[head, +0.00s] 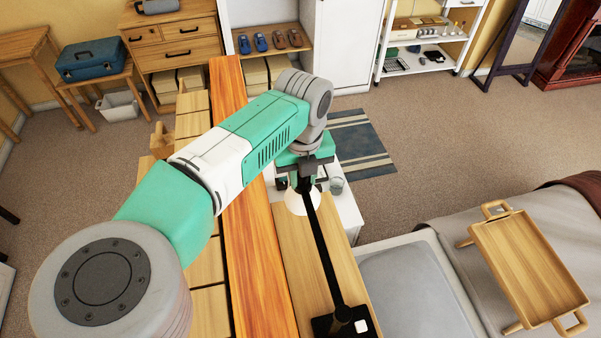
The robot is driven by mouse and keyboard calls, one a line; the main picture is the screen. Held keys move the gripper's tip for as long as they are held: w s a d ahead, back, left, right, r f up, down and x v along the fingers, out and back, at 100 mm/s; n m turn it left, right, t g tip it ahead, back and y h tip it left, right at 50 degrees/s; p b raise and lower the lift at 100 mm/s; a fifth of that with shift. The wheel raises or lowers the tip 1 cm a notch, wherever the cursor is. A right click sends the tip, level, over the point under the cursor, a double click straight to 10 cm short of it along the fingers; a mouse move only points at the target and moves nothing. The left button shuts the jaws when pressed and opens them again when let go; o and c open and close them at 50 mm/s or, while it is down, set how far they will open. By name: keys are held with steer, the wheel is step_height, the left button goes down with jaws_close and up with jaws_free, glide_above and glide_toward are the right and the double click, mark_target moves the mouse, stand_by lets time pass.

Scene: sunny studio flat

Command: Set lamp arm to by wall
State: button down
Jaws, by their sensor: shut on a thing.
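The lamp has a black base (334,325) with a small white square on it, at the bottom of the head view on a wooden top. Its long black lamp arm (322,243) runs from the base up the picture, leaning slightly left. A round white shade (296,203) shows at the arm's far end, partly covered by the arm. My gripper (305,182) reaches down at that far end and is shut on the lamp arm. The fingertips are small here, and my wrist hides part of the contact.
A wooden top (290,243) lies under the lamp, beside a long orange-brown board (262,285). A white stand (350,212) with a glass (337,186) is close to the right of my gripper. A bed with a wooden tray (520,262) is at right.

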steer(key=shift+a, duration=0.15)
steer(key=c, duration=1.2)
jaws_free()
steer(key=shift+a, duration=0.15)
steer(key=shift+o, duration=0.2)
step_height(320, 180, up, 8)
steer(key=shift+f+b, duration=0.1)
steer(key=shift+b, duration=0.4)
